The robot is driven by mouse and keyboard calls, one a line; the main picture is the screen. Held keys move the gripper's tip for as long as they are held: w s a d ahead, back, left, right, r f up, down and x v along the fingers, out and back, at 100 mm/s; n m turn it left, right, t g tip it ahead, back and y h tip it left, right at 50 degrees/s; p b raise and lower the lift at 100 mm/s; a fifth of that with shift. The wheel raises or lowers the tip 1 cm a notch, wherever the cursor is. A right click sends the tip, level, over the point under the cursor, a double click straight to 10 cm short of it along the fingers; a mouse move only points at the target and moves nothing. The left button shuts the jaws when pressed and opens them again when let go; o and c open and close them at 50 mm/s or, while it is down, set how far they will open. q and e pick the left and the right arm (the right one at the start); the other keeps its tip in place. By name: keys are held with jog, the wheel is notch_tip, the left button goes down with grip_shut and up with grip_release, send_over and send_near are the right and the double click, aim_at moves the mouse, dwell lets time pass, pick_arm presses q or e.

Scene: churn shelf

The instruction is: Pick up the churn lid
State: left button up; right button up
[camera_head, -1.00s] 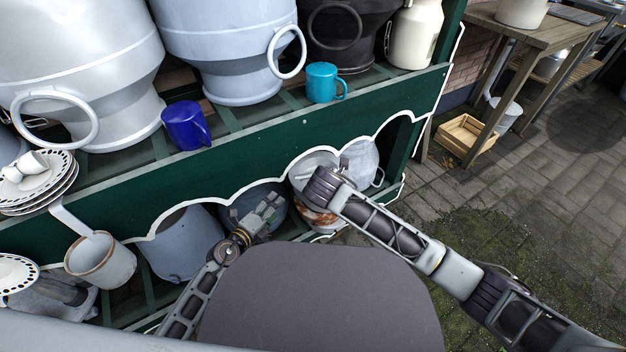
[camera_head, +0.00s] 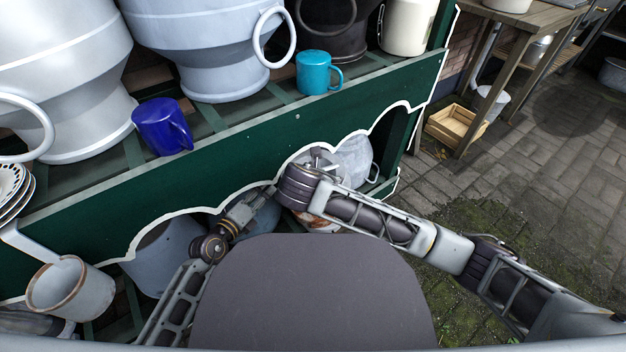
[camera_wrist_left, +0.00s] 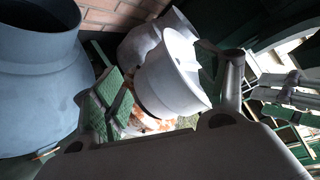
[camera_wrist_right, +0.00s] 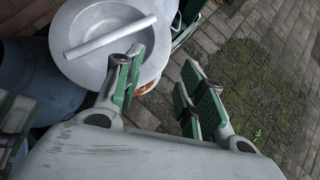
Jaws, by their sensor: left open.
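The grey churn lid (camera_wrist_right: 93,52), a round dish with a pale bar handle across it, fills the upper middle of the right wrist view. Only part of the lid (camera_head: 326,158) shows in the head view, behind my right wrist, on the lower shelf. My right gripper (camera_wrist_right: 160,72) is open, its left finger overlapping the lid's edge and its right finger over the paving; contact cannot be told. My left gripper (camera_head: 248,208) is open at the lower shelf opening, left of the lid. In the left wrist view a pale rounded piece (camera_wrist_left: 170,78), seemingly the lid, shows between its fingers.
The green shelf's scalloped front board (camera_head: 225,165) hangs above the lower opening. A blue-grey churn (camera_wrist_left: 35,75) stands beside my left gripper. A grey pot (camera_head: 355,160) stands right of the lid.

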aim_at(284, 170)
pick_arm(q)
jog(key=shift+w, duration=0.1)
pick_arm(e)
jog(key=shift+w+f, duration=0.1)
pick_arm(q)
jog(key=shift+x, duration=6.8)
pick_arm(e)
jog(key=shift+x, duration=6.75)
